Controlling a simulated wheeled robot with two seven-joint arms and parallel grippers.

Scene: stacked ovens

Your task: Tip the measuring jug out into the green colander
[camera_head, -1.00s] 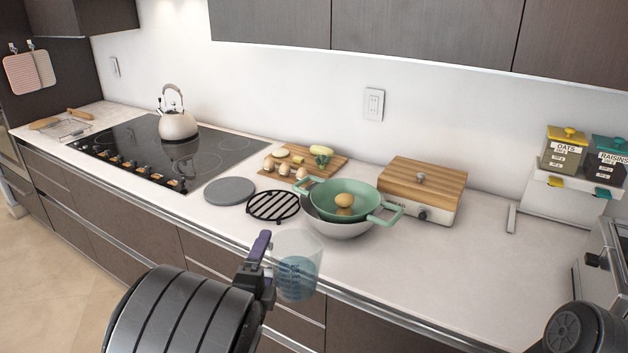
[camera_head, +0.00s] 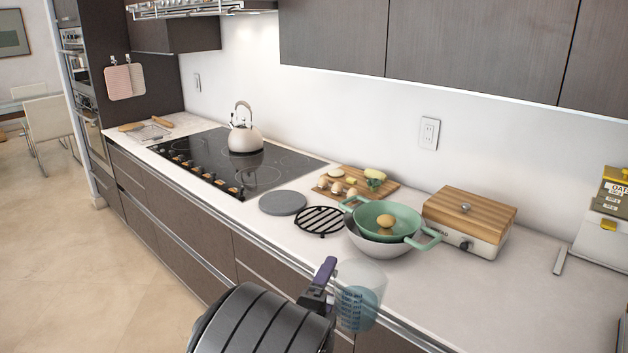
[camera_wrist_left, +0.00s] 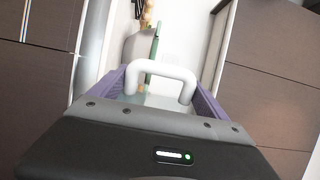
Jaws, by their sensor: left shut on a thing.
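The clear measuring jug (camera_head: 360,292) with blue markings and blue contents low inside is upright in front of the counter edge. My left gripper (camera_head: 325,282) is shut on the jug, on its left side. In the left wrist view the jug's pale handle (camera_wrist_left: 162,70) sits between the purple fingers. The green colander (camera_head: 408,222) rests in a grey bowl (camera_head: 372,246) on the counter, beyond and slightly right of the jug. A round yellowish-brown item lies in the colander. My right gripper is not seen.
A bread box (camera_head: 480,250) with a wooden lid stands right of the colander. A black trivet (camera_head: 319,221), a grey disc (camera_head: 283,203) and a cutting board (camera_head: 384,194) with vegetables lie left and behind. The kettle (camera_head: 245,138) stands on the cooktop.

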